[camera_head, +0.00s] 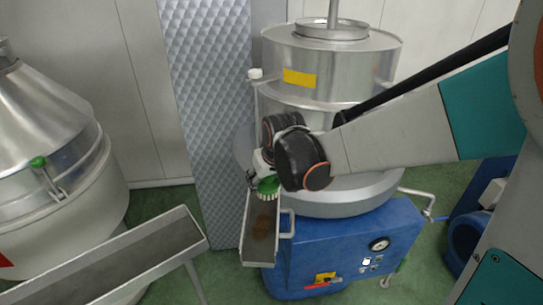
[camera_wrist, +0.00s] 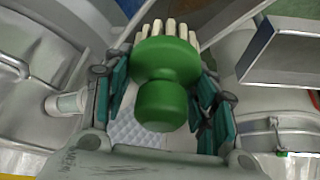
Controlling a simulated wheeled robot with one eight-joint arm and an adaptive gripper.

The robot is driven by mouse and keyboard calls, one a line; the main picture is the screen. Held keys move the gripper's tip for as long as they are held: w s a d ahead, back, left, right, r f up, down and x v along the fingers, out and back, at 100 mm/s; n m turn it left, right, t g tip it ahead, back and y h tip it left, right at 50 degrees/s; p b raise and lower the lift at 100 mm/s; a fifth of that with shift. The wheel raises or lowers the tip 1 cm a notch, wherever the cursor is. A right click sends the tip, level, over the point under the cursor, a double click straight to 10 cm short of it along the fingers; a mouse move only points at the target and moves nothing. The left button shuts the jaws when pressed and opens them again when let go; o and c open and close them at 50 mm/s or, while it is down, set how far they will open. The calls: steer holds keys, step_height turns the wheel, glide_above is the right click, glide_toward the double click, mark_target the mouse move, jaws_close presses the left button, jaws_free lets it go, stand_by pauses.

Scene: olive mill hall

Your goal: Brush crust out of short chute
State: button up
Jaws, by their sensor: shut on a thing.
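The short chute (camera_head: 249,229) is a metal trough sloping down from the steel drum machine in the head view. A brown patch of crust (camera_head: 262,226) lies on its floor, towards the lower half. My gripper (camera_wrist: 160,95) is shut on a green brush (camera_wrist: 166,62) with pale bristles, held by its round green knob. In the head view the brush (camera_head: 268,186) is at the upper end of the chute, above the crust patch. I cannot tell whether its bristles touch the chute floor.
A longer metal trough (camera_head: 118,262) slopes at the lower left, beside a large white and steel vessel (camera_head: 62,150). The chute has a side handle (camera_head: 288,222). A blue machine base (camera_head: 340,255) with a gauge stands right of the chute. Green floor shows between the troughs.

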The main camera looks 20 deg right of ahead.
steer(key=shift+s+d+r, duration=0.1)
steer(key=shift+s+d, duration=0.2)
steer(key=shift+s, duration=0.15)
steer(key=shift+w+a, duration=0.2)
steer(key=shift+a, duration=0.1)
steer(key=shift+w+p+v, duration=0.2)
steer(key=shift+p+v, duration=0.55)
steer(key=shift+v, duration=0.3)
steer(key=shift+r, duration=0.5)
steer(key=shift+f, duration=0.1)
